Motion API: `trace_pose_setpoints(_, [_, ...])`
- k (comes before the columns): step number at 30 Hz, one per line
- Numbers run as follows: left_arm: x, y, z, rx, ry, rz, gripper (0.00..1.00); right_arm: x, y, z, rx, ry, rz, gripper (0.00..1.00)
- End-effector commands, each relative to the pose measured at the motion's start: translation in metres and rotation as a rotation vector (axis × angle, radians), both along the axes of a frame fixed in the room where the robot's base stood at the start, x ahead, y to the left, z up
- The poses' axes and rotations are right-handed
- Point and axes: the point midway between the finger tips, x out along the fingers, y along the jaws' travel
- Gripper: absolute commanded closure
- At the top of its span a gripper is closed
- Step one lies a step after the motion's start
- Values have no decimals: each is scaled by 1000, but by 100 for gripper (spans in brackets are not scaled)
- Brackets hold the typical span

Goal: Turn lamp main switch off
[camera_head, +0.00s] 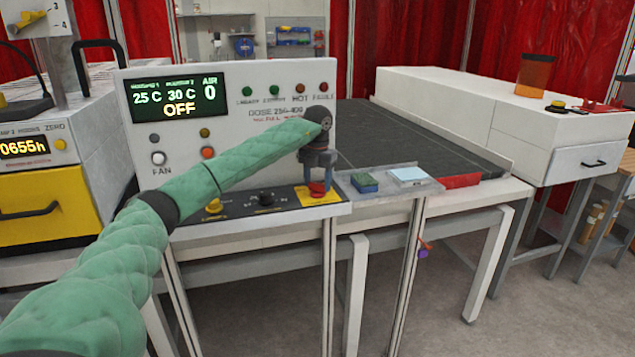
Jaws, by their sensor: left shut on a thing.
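The white control panel (140,137) carries a dark display (165,98) with green digits and a yellow "OFF". On the sloped ledge below it are a yellow knob (213,206), a black knob (265,198) and a red knob (317,189) on a yellow plate (307,199). My left gripper (317,180) points straight down over the red knob and is shut on it, with its fingers hiding the knob's upper part. The small labels on the ledge are too blurred to read. My right gripper is out of view.
A dark conveyor belt (400,140) runs behind the panel towards a white housing (480,105) at the right. A grey side shelf (385,181) with a green-blue box (364,182) and a pale pad (409,175) adjoins the ledge. A yellow-drawer machine (38,215) stands left.

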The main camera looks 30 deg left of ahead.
Motion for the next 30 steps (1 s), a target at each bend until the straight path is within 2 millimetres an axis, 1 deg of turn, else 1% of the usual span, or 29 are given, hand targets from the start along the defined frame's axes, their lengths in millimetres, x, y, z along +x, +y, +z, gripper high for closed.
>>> trace_pose_setpoints(1, [1,1,3,-1,-6,10,68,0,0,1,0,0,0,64])
trace_pose_setpoints(9, [1,1,4,-1,-6,27,68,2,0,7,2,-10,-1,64])
trace_pose_setpoints(16, [1,1,4,-1,-6,27,68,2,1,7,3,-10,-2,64])
trace_pose_setpoints(17, [1,1,4,-1,-6,27,42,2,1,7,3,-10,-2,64])
trace_pose_setpoints(18, [1,1,4,-1,-6,27,34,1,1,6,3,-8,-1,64])
trace_pose_setpoints(20, [1,1,3,-1,-5,26,24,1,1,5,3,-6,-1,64])
trace_pose_setpoints(30, [1,0,3,-1,-3,24,24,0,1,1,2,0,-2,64])
